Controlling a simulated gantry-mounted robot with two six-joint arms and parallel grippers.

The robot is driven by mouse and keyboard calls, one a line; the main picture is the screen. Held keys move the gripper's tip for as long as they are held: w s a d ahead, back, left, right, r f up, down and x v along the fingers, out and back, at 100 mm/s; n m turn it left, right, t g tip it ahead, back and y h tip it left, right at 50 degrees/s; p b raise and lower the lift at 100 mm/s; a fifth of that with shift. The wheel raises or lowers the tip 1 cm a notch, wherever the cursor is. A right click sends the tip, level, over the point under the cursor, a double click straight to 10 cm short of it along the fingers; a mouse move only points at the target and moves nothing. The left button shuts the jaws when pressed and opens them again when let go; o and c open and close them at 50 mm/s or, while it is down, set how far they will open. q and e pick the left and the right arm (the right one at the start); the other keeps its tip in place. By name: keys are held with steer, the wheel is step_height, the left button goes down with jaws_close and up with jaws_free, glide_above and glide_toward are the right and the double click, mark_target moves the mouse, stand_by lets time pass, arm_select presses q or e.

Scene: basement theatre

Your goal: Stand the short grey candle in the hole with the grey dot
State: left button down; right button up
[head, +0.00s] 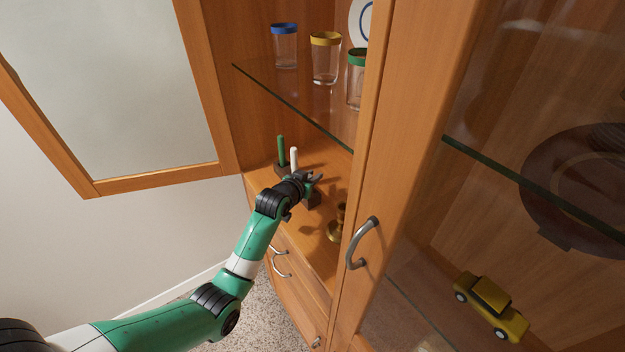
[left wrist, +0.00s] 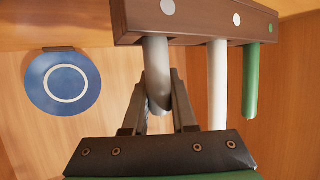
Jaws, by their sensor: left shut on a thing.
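The grey candle (left wrist: 154,75) is between the fingers of my left gripper (left wrist: 158,112), which is shut on it; the left wrist view is upside down. One candle end meets the edge of the dark wooden holder (left wrist: 200,22), in line with the grey dot (left wrist: 168,6). I cannot tell how deep it sits in the hole. In the head view my left gripper (head: 314,181) is at the holder (head: 313,201) and hides the grey candle. My right gripper is not in view.
A glass shelf (head: 300,108) with lidded jars (head: 325,60) is above the arm. A brass object (head: 336,226) stands right of the holder. The cabinet door handle (head: 361,243) is nearby. A blue plate (left wrist: 65,82) shows in the wrist view.

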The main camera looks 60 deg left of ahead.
arm_select(q)
steer(key=shift+f, duration=0.65)
steer(key=shift+f+b, duration=0.45)
steer(key=shift+f, duration=0.2)
steer(key=c, duration=0.7)
jaws_free()
steer(key=shift+r, duration=0.1)
